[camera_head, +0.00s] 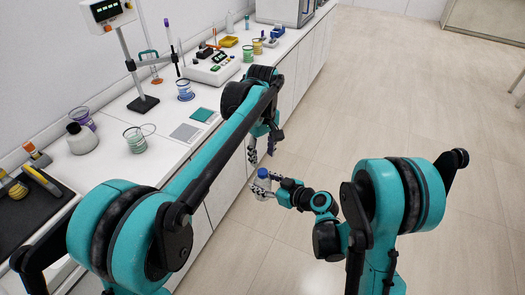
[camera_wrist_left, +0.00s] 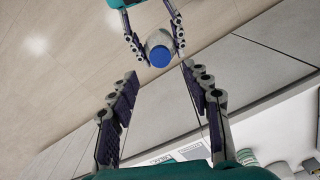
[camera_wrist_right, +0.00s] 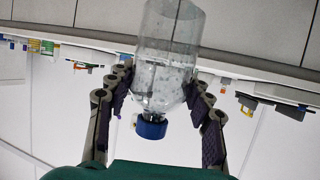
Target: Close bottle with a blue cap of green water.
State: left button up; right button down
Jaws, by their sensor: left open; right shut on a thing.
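A clear bottle (camera_wrist_right: 168,60) is between the fingers of my right gripper (camera_wrist_right: 160,95), which is shut on its sides. The blue cap (camera_wrist_right: 151,128) sits at the bottle's neck. In the head view the bottle (camera_head: 263,187) is upright in front of the counter, held by my right gripper (camera_head: 272,188). I cannot make out green water in it. My left gripper (camera_head: 262,150) is open and empty just above the bottle. In the left wrist view the blue cap (camera_wrist_left: 159,56) faces the camera, beyond and between the open fingers of my left gripper (camera_wrist_left: 158,82). Cap tightness cannot be told.
The white counter (camera_head: 165,125) along the left holds beakers, a flask (camera_head: 82,140), a balance-like device (camera_head: 212,68) and a stand (camera_head: 143,103). A black tray (camera_head: 35,215) with tools lies at the near left. The floor (camera_head: 400,110) to the right is clear.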

aim_at(262, 171)
pick_arm(q)
notch_tip(262, 171, down, 7)
dwell(0.4)
grip_shut()
jog(key=m, duration=1.2)
grip_release()
